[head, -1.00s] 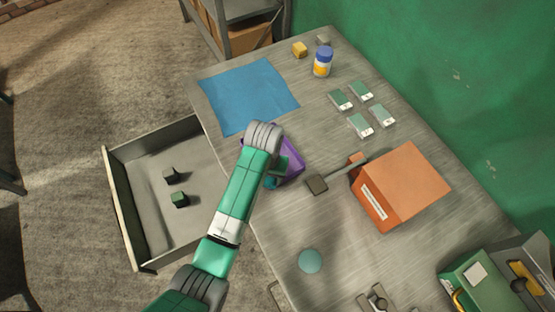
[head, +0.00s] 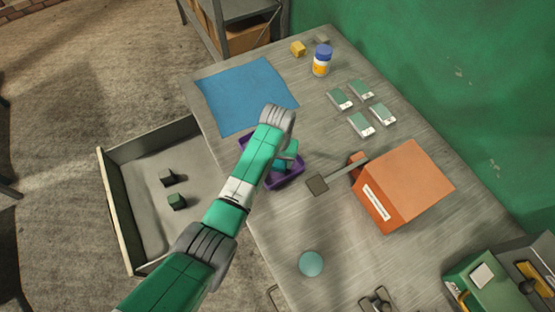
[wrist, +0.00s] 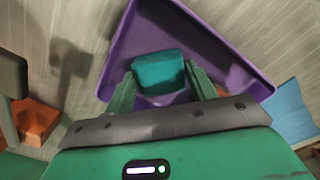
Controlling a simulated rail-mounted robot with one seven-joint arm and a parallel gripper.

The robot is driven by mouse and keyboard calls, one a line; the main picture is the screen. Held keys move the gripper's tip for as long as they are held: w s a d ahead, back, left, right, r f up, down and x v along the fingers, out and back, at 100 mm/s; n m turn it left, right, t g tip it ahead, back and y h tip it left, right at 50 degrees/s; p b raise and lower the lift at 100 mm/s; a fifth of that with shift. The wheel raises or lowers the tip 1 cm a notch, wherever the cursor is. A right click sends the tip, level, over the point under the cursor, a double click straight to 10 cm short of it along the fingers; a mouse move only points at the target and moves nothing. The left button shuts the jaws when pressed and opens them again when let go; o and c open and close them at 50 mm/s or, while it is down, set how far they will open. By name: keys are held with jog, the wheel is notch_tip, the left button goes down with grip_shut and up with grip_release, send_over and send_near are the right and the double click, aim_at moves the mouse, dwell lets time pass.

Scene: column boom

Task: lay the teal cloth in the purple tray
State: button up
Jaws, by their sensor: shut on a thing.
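The purple tray (head: 299,180) sits on the table near its left edge, partly hidden by my arm; it fills much of the wrist view (wrist: 118,42). My gripper (wrist: 160,74) is shut on the teal cloth (wrist: 158,70), which looks like a small folded block between the two fingers. In the wrist view the cloth appears against the tray's inside, near its lower rim. In the head view my gripper (head: 285,160) is over the tray. I cannot tell whether the cloth touches the tray floor.
An orange box (head: 412,185) and a dark-headed tool (head: 318,184) lie right of the tray. A blue mat (head: 245,95) lies behind it. An open drawer (head: 150,225) holding two dark blocks juts out left. A teal disc (head: 311,263) lies in front.

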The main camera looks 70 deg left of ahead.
aim_at(278, 162)
jog(key=o, duration=1)
jog(key=shift+f, duration=0.1)
notch_tip(278, 162, up, 12)
jog(key=shift+r+p, duration=0.2)
jog(key=shift+p, duration=0.85)
